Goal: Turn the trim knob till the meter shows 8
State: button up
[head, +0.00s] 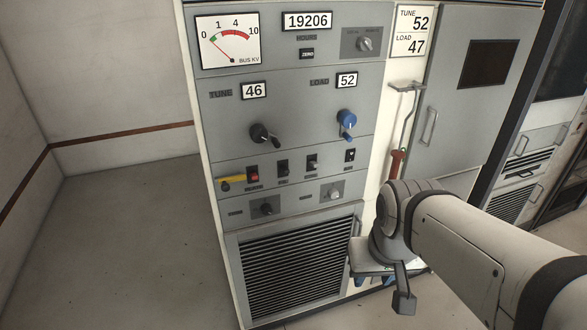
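The bus kV meter (228,41) is at the top left of the rack front, with a scale marked 0, 1, 4 and 10. Its thin red needle lies at the low left end, near 0. Two small knobs, a dark one (267,208) and a pale one (335,193), sit on the lower panel. Their labels are too small to read, so I cannot tell which is trim. My gripper (374,281) is low, right of the louvred panel and below the knobs. Its two blue tips look apart, with nothing seen between them; the wrist partly hides it.
A black tune knob (264,135) under 46 and a blue load knob (347,122) under 52 are above. Small switches, a yellow tag (232,184) and a red-handled hook rod (397,163) are nearby. Floor (120,240) left of the rack is clear.

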aim_at(266, 209)
jog(key=z, duration=1.5)
jog(key=k, duration=1.5)
jog(key=u, duration=0.85)
jog(key=i, duration=1)
jog(key=u, duration=0.1)
